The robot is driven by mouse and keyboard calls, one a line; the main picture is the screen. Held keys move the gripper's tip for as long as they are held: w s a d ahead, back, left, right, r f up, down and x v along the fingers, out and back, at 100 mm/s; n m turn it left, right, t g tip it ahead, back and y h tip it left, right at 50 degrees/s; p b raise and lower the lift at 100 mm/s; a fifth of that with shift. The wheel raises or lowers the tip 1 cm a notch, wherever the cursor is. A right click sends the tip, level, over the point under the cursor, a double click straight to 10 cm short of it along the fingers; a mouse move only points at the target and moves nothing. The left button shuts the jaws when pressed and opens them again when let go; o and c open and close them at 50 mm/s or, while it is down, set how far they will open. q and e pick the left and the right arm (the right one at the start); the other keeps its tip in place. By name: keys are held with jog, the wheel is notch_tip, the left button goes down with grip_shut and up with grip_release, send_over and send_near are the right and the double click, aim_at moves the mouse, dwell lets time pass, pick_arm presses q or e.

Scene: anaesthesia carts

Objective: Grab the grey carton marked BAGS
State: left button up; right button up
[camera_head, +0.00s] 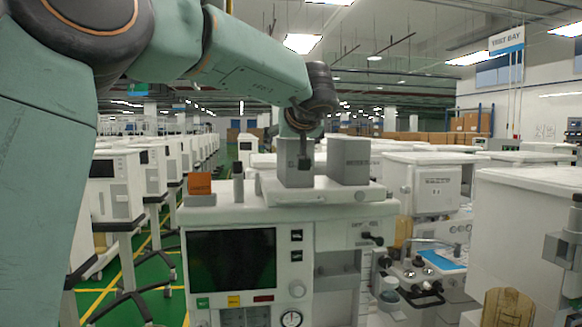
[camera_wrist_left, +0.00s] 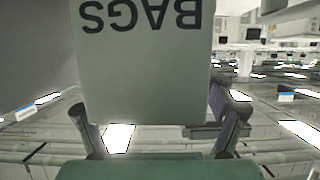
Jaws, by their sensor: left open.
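A grey carton marked BAGS (camera_wrist_left: 145,60) fills the upper middle of the left wrist view, its lettering upside down. My left gripper (camera_wrist_left: 158,115) is open, with one finger near each side edge of the carton; I cannot tell whether they touch it. In the head view my left gripper (camera_head: 305,158) reaches down over a grey carton (camera_head: 288,178) on the white cart top and hides part of it. That carton's lettering cannot be read there. My right gripper is in neither view.
A second grey carton (camera_head: 349,165) stands close to the right. The cart (camera_head: 330,215) carries a dark screen (camera_head: 231,258). Other white carts (camera_head: 530,230) crowd the right.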

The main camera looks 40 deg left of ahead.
pick_arm(q)
jog(key=shift+w, duration=0.15)
jog(key=shift+s+d+r, duration=0.3)
jog(key=shift+s+d, duration=0.15)
jog(key=shift+s, duration=0.05)
jog(key=c, duration=0.4)
jog(key=shift+c, duration=0.7)
jog(key=shift+w+a+f, duration=0.25)
jog(key=shift+a+f, duration=0.05)
jog(key=shift+a, duration=0.05)
jog(key=c, duration=0.4)
jog(key=shift+s+d+r, duration=0.1)
jog(key=shift+d, duration=0.05)
jog(key=c, duration=0.6)
